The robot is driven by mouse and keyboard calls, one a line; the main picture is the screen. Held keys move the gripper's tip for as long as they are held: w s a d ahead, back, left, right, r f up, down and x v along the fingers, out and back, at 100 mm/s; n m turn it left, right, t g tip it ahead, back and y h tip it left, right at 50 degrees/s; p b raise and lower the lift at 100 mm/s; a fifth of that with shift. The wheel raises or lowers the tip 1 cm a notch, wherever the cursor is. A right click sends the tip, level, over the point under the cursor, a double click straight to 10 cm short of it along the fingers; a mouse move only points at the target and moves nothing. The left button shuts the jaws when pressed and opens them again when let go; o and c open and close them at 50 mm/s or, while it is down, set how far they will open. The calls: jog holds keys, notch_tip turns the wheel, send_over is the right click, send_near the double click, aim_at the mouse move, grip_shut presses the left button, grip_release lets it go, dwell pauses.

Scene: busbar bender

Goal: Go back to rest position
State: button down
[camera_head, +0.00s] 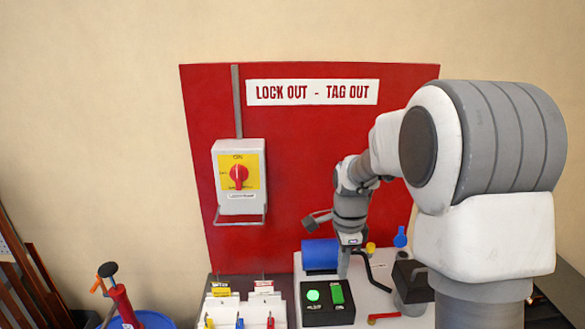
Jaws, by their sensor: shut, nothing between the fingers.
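My arm reaches in from the right of the head view and bends down in front of the red board. My gripper (344,272) points down, shut and empty. I cannot tell whether the fingertips touch anything. A blue cylinder (319,254) is just left of the gripper.
The red lockout board (300,150) stands against the wall, with a grey switch box and red knob (239,176). A white rack (250,307) with small coloured items is left of the control box. A blue bucket (152,319) with tools stands at lower left.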

jog(key=s+r+n+t, duration=0.2)
jog(key=s+r+n, duration=0.5)
jog(key=s+r, duration=0.35)
jog(key=s+r+n+t+b, duration=0.1)
jog(key=s+r+n+t, duration=0.2)
jog(key=s+n, duration=0.7)
jog(key=s, duration=0.2)
jog(key=shift+s, duration=0.35)
